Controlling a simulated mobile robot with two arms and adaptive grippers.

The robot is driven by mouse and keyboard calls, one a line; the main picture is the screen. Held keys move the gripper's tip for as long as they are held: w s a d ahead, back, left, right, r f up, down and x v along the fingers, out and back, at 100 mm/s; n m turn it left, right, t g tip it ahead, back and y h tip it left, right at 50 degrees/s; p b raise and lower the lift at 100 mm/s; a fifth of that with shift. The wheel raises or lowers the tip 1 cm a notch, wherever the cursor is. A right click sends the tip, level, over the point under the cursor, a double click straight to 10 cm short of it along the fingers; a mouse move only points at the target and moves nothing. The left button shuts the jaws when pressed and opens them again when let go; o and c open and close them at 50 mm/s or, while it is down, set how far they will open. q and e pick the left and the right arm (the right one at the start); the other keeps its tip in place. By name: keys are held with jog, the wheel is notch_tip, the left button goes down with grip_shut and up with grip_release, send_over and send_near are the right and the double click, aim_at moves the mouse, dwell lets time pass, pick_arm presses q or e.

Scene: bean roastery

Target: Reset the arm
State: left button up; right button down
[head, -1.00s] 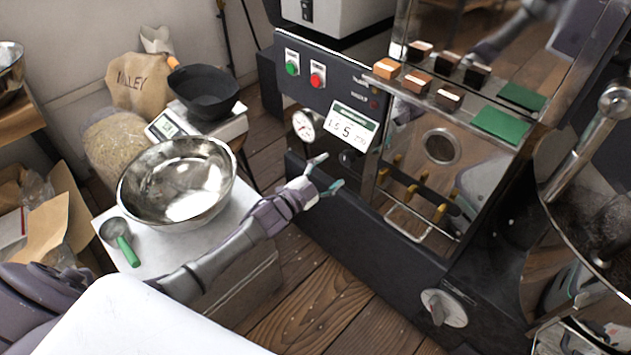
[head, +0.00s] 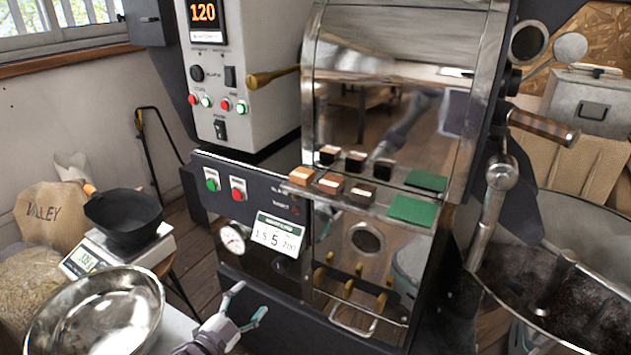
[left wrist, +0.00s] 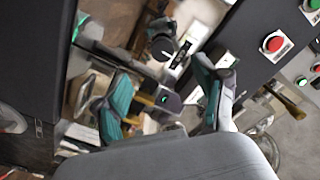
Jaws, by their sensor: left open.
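My left gripper (head: 248,304) is open and empty at the bottom of the head view. It is in front of the lower dark body of the roasting machine (head: 265,317), below the round gauge (head: 233,238). In the left wrist view the open left gripper (left wrist: 165,92) shows its two teal-padded fingers apart with nothing between them. A dark panel with a red button (left wrist: 273,44) is at the upper right there. My right gripper is not in view.
A steel bowl (head: 95,312) stands on the white table at lower left. Beside it a scale (head: 150,254) bears a black pan (head: 124,217). A shelf (head: 352,205) with several small sample blocks juts from the machine. A round cooling tray (head: 590,300) is at right.

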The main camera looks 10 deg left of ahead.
pick_arm(q)
jog(key=s+d+f+n+g+y, duration=0.2)
jog(key=s+f+n+g+y, duration=0.4)
jog(key=s+f, duration=0.8)
jog(key=s+f+n+g+p, duration=0.1)
jog(key=s+f+g+p, duration=0.2)
jog(key=s+p, duration=0.3)
jog(key=s+f+n+g+p, duration=0.1)
jog(key=s+f+g+p, duration=0.2)
jog(key=s, duration=1.4)
jog(key=s+a+f+n+g+p, duration=0.1)
jog(key=s+f+n+g+p, duration=0.1)
jog(key=s+f+p, duration=0.4)
jog(key=s+g+p, duration=0.1)
jog(key=s+p, duration=0.2)
jog(key=s, duration=0.3)
jog(key=shift+f+g, duration=0.2)
jog(key=shift+g, duration=0.2)
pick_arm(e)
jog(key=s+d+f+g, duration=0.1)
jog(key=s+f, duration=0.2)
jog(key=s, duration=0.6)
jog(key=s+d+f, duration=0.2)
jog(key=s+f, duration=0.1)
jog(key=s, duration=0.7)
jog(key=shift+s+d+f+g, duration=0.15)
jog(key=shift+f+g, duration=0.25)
